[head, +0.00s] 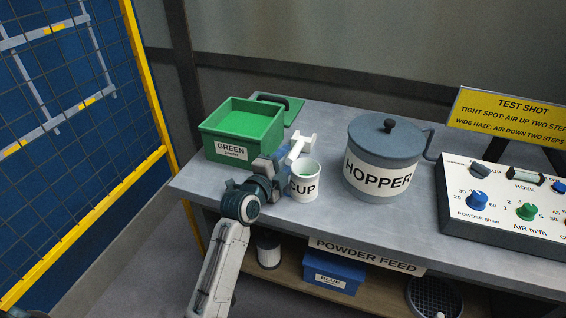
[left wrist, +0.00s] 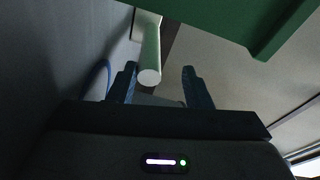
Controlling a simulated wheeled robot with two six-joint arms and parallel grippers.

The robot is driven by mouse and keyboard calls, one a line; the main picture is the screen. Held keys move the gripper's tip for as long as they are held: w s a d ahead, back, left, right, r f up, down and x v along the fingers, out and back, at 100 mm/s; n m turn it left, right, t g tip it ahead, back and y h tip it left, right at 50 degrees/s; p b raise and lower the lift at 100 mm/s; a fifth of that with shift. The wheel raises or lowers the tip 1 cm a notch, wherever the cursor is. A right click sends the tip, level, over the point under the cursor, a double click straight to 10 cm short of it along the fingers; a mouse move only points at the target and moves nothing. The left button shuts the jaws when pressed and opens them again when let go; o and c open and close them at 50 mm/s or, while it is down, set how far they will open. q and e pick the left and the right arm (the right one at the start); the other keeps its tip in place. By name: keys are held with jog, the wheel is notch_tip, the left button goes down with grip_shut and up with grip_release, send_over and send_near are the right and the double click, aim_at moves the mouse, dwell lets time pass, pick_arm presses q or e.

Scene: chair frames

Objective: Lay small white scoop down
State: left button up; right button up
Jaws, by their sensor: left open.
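The small white scoop (head: 298,148) shows just behind the cup (head: 305,184), to the right of the green powder bin (head: 238,132). In the left wrist view its pale round handle (left wrist: 150,62) points toward my palm, its end between the open fingers with a gap on each side. My left gripper (head: 276,166) is open beside the cup; its two fingers also show in the wrist view (left wrist: 159,70). I cannot tell whether the scoop rests on the table. The cup is white and upright, with green inside. My right gripper is not in view.
A lidded grey hopper (head: 383,160) stands right of the cup, with a control panel (head: 510,205) further right. A green lid or tray (head: 292,106) lies behind the bin. The grey table (head: 345,220) has bare room along its front. A blue box (head: 334,271) sits on the shelf below.

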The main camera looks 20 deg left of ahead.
pick_arm(q)
jog(key=shift+r, duration=0.2)
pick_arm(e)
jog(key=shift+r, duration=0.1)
pick_arm(q)
jog(key=shift+s+r+p, duration=0.3)
jog(key=shift+s+p, duration=0.1)
jog(key=shift+p, duration=0.05)
jog(key=b+v, duration=0.2)
jog(key=v, duration=0.9)
jog(key=shift+s+r, duration=0.1)
jog(key=shift+r, duration=0.05)
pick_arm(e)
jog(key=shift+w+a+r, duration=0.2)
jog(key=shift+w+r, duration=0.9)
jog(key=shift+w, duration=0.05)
